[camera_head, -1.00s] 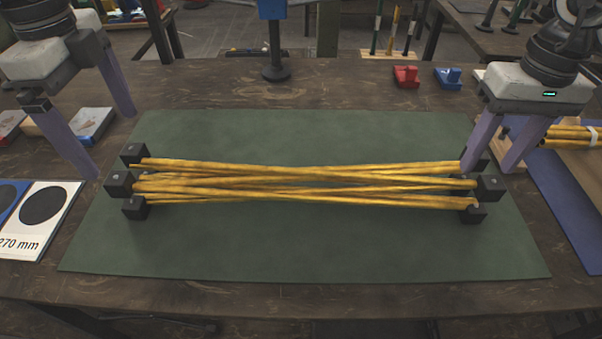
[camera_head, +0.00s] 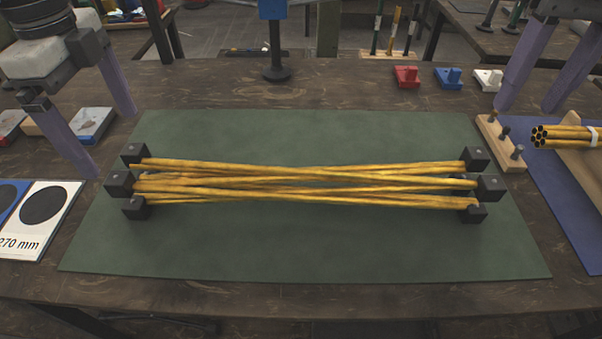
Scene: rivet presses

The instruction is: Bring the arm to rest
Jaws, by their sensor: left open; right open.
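My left gripper (camera_head: 115,143) is open and empty at the upper left, above the table beside the green mat's left edge. My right gripper (camera_head: 528,108) is open and empty at the upper right, above the back right of the table. Only its fingers and a little of its body show. A bundle of yellow rods (camera_head: 305,182) lies across the green mat (camera_head: 300,250), its ends at black blocks on the left (camera_head: 119,183) and right (camera_head: 490,187). Both grippers are apart from the rods.
Red (camera_head: 406,77), blue (camera_head: 448,78) and white (camera_head: 488,80) small fixtures stand at the back right. A wooden peg block (camera_head: 501,143) and banded yellow tubes (camera_head: 562,136) lie at the right. A card marked 270 mm (camera_head: 42,222) lies at the left. The mat's front is clear.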

